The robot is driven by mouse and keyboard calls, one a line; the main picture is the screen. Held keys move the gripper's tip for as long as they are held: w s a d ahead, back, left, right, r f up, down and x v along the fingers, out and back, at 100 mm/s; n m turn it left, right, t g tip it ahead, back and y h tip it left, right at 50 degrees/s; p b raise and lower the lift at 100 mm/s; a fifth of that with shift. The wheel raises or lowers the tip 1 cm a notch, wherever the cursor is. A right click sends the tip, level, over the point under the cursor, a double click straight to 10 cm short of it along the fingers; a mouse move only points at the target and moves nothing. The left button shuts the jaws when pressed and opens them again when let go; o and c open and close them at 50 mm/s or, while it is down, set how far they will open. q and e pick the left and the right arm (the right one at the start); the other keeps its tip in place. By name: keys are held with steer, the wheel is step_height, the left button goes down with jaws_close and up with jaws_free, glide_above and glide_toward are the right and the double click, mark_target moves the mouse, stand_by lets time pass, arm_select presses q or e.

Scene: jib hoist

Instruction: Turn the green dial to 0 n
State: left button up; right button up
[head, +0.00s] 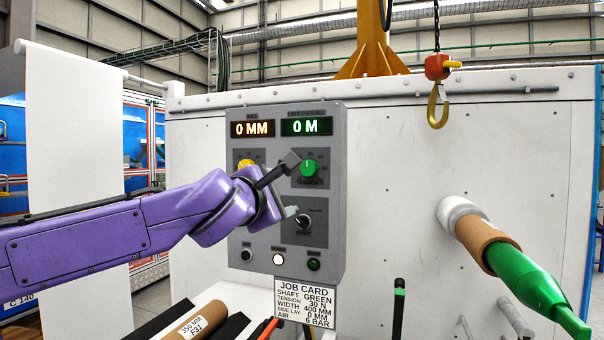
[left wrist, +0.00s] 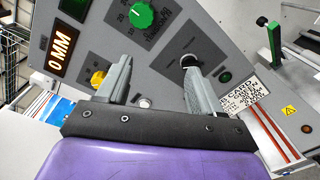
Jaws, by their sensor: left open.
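The green dial (head: 308,168) sits on the grey control panel (head: 327,255), below the green readout showing 0 M. It also shows at the top of the left wrist view (left wrist: 140,15); its exact setting is too small to read. My left gripper (head: 294,187) is open in front of the panel, with its fingers below and left of the dial. In the left wrist view the fingers (left wrist: 158,66) are apart with nothing between them, and the green dial lies beyond their tips. My right gripper is not in view.
A yellow dial (head: 246,163) is left of the green one, partly hidden by my arm. A black knob (head: 302,221) sits below, close to one finger. Small buttons line the panel's bottom. A job card (head: 305,302) hangs underneath. A hook (head: 437,105) hangs at right, above a green-tipped shaft (head: 520,278).

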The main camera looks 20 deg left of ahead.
mark_target(307, 168)
arm_select(q)
step_height(307, 168, up, 5)
steer(key=h, duration=0.2)
steer(key=w+p, duration=0.1)
steer(key=w, duration=0.2)
steer(key=w+d+p, duration=0.1)
steer(key=w, duration=0.2)
steer(key=w+p, duration=0.1)
steer(key=w, duration=0.2)
steer(key=shift+d+f+p, duration=0.25)
steer(key=shift+d+p, duration=0.1)
steer(key=shift+w+f, duration=0.1)
steer(key=shift+w, duration=0.25)
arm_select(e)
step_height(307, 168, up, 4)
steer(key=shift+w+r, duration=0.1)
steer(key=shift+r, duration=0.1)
